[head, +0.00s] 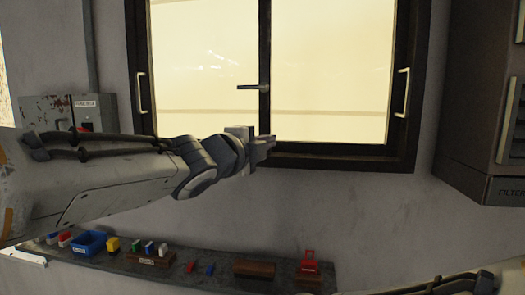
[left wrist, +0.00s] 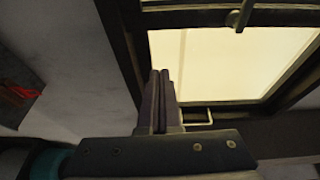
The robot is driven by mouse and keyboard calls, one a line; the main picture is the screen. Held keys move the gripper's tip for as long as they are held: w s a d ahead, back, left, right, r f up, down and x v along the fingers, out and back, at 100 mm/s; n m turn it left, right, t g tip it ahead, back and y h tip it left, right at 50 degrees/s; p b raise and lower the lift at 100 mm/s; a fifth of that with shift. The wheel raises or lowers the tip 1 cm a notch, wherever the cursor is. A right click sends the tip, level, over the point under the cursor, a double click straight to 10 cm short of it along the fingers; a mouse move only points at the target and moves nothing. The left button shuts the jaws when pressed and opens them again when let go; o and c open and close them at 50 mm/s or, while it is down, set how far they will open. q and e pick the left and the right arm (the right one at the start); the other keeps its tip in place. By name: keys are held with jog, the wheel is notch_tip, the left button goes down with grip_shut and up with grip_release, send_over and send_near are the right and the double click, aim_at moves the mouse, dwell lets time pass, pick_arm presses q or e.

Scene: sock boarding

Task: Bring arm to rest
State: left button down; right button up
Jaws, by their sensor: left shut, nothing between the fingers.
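My left arm comes in from the left in the head view, stretched out level above the shelf. Its gripper (head: 266,144) is in front of the lower window frame, near the middle. In the left wrist view the two dark fingers of the left gripper (left wrist: 160,75) lie side by side, shut with nothing between them. They point toward the window. A part of my right arm shows at the bottom right of the head view; its gripper is not visible.
A dark-framed window (head: 281,155) fills the back wall. Below, a narrow shelf (head: 215,278) holds a blue bin (head: 88,243), a brown holder (head: 150,258), a brown block (head: 254,269), a red item (head: 309,262) and small coloured pieces. A dark cabinet (head: 470,110) hangs at right.

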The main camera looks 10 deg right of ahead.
pick_arm(q)
jog(key=s+a+f+n+g+y, duration=0.2)
jog(key=s+f+n, duration=0.2)
jog(key=f, duration=0.4)
jog(key=s+a+f+n+g+y, duration=0.2)
jog(key=s+f+n+g, duration=0.15)
jog(key=f, duration=0.45)
jog(key=s+a+f+n+g+y, duration=0.15)
jog(key=s+f+n, duration=0.25)
jog(key=f, duration=0.4)
jog(key=s+a+f+n+g+y, duration=0.2)
jog(key=s+f, duration=0.4)
jog(key=s, duration=0.4)
jog(key=s+a+f+n+g+y, duration=0.1)
jog(key=s+a+f+n+g, duration=0.3)
jog(key=s, duration=0.6)
notch_tip(320, 180, down, 2)
jog(key=shift+a+f+g+y, duration=0.15)
jog(key=shift+a+g+y, duration=0.2)
jog(key=shift+a+g, duration=0.4)
jog(key=shift+w+d, duration=0.1)
